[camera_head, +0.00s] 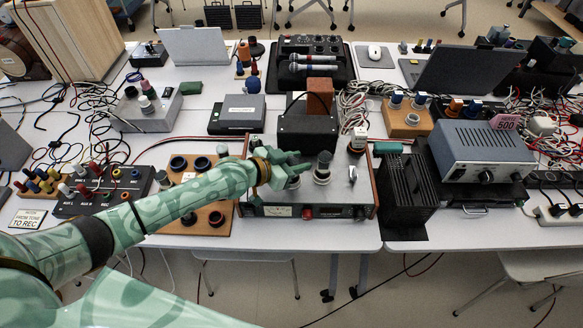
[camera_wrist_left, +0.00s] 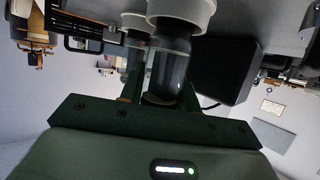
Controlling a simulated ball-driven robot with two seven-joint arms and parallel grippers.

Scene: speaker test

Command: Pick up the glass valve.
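The glass valve (camera_head: 322,165) stands upright in a pale round base on top of the amplifier with a metal top and wooden sides. In the head view it looks dark at the top. My left gripper (camera_head: 299,164) is just left of it, its fingers apart and pointing at it. In the left wrist view the clear glass valve (camera_wrist_left: 167,72) shows between and beyond the two fingers of my left gripper (camera_wrist_left: 160,88), with its white base at the top edge. I cannot tell whether either finger touches the glass. My right gripper is in neither view.
A black box (camera_head: 308,129) stands behind the valve on the amplifier (camera_head: 338,197). A small valve-like part (camera_head: 358,139) is to its right. A black finned heatsink (camera_head: 405,190) stands right of the amplifier. A wooden block with dark round sockets (camera_head: 209,217) lies left, under my forearm.

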